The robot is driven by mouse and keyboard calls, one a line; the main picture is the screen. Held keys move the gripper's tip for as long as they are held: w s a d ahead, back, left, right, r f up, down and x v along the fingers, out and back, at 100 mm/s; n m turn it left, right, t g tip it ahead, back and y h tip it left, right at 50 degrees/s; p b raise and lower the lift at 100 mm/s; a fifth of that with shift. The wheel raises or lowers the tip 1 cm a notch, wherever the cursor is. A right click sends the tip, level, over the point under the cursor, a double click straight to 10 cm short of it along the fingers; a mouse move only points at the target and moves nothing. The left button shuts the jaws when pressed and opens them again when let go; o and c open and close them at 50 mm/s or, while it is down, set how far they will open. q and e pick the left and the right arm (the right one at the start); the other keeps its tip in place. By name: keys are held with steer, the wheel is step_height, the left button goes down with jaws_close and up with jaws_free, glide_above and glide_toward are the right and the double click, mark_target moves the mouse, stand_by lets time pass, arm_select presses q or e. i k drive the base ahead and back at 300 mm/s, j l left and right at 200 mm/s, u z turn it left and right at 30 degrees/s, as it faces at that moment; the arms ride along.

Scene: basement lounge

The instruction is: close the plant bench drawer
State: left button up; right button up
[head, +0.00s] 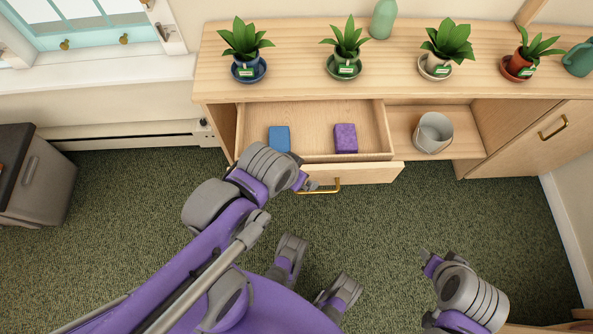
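The plant bench (300,77) stands along the back wall. Its drawer (313,121) is pulled out and open, with a gold handle (325,187) on its front (375,173). A blue block (279,138) and a purple block (345,138) lie in the drawer. My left gripper (313,186) is at the drawer front, close to the left end of the handle; I cannot tell whether it touches, and its finger opening is too small to make out. My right gripper (425,256) is over the carpet to the right, away from the drawer; its fingers are unclear.
Several potted plants, such as one in a blue pot (247,67), stand on the bench top. A metal bucket (433,132) sits on an open shelf right of the drawer. A closed cabinet door (535,135) is farther right. A grey cabinet (35,175) stands at left.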

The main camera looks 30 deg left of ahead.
mark_target(310, 124)
steer(key=u, duration=0.95)
steer(key=k+u, duration=0.3)
steer(key=k, duration=0.3)
steer(key=i+j+z, duration=0.1)
steer(key=i, duration=0.2)
